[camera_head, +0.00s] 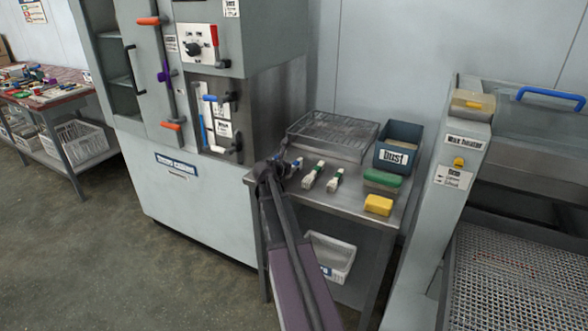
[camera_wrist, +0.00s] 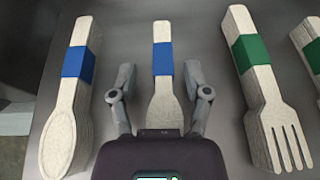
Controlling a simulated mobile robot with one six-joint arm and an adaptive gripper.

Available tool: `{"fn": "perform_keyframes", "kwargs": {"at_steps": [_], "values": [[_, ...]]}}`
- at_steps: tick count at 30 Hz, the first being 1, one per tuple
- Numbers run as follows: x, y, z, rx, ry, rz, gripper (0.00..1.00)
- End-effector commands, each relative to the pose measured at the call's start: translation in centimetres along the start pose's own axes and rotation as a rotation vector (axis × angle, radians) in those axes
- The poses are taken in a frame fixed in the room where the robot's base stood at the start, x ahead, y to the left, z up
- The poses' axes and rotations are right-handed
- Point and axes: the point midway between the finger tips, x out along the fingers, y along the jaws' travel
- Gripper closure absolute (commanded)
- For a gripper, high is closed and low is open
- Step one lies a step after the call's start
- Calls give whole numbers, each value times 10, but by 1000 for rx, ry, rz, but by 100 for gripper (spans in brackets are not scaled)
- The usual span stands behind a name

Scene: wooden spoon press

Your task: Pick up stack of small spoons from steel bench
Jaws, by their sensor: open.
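A stack of small pale wooden spoons (camera_wrist: 162,100) with a blue band stands out in the middle of the wrist view, lying on the steel bench (camera_wrist: 208,25). My gripper (camera_wrist: 158,78) is open, with one finger on each side of this stack and visible gaps between. The lower end of the stack is partly hidden by the gripper body. In the head view my gripper (camera_head: 278,168) is over the left part of the steel bench (camera_head: 345,208), and it hides what lies beneath.
A larger spoon stack (camera_wrist: 68,110) with a blue band lies left of the gripper. A green-banded fork stack (camera_wrist: 262,95) lies right, with another green-banded stack (camera_wrist: 312,45) beyond. A wire rack (camera_head: 335,130), blue bin (camera_head: 398,145), and green (camera_head: 382,180) and yellow (camera_head: 378,205) blocks are on the bench.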

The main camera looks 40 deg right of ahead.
Motion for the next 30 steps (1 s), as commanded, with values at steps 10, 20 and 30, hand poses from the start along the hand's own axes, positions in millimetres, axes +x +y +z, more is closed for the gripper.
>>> {"fn": "perform_keyframes", "kwargs": {"at_steps": [10,20,30], "values": [[0,0,0,0,0,0,91],[0,0,0,0,0,-1,100],[-2,0,5,0,0,-1,100]]}}
